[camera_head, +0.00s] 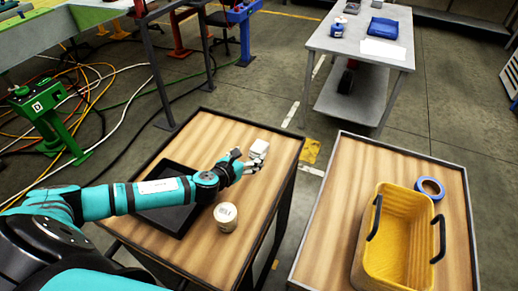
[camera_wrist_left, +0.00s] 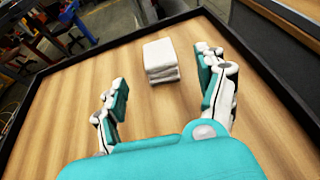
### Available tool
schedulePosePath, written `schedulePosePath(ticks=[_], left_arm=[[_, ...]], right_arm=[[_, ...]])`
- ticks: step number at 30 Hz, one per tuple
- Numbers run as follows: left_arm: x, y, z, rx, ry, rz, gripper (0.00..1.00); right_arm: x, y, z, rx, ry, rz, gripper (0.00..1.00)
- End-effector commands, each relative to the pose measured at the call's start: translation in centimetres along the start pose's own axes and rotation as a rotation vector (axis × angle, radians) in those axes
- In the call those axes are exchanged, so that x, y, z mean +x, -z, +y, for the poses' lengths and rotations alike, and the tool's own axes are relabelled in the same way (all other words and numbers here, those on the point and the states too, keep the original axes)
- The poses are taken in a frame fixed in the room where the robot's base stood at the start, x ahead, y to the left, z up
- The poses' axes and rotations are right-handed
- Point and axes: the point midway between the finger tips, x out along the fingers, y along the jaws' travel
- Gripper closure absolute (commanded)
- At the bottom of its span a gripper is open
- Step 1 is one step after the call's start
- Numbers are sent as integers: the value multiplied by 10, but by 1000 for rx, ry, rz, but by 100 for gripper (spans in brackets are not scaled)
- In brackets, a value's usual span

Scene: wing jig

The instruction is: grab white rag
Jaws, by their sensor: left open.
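The white rag (camera_head: 260,147) is a small folded stack lying on the wooden top of the left cart, near its far right corner. In the left wrist view the rag (camera_wrist_left: 161,60) lies ahead of my gripper, between the lines of its two fingers and a little beyond the fingertips. My left gripper (camera_head: 250,163) is open and empty, just on the near side of the rag. Both its fingers also show in the left wrist view (camera_wrist_left: 160,90), spread apart. My right gripper is not in view.
A black tray (camera_head: 160,218) and a pale labelled can (camera_head: 226,216) are on the left cart (camera_head: 205,130), which has a dark raised rim. The right cart (camera_head: 325,225) holds a yellow basket (camera_head: 408,235) and blue tape (camera_head: 430,188). A grey table (camera_head: 340,45) stands behind.

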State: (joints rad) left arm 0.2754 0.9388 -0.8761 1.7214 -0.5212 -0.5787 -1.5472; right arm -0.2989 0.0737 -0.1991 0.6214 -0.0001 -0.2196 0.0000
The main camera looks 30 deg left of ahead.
Motion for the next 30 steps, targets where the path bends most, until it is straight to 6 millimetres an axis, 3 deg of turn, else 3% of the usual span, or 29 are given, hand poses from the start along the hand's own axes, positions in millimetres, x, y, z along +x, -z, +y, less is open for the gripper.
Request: schedulePosePath(ticks=[5, 14, 23, 30], left_arm=[[12, 0, 0, -1, -1, -1, 27], [51, 5, 1, -1, -1, 0, 27], [55, 6, 1, 0, 0, 1, 27], [54, 6, 1, 0, 0, 1, 58]], right_arm=[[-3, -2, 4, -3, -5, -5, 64], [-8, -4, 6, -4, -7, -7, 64], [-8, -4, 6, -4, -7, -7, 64], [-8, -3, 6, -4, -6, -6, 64]])
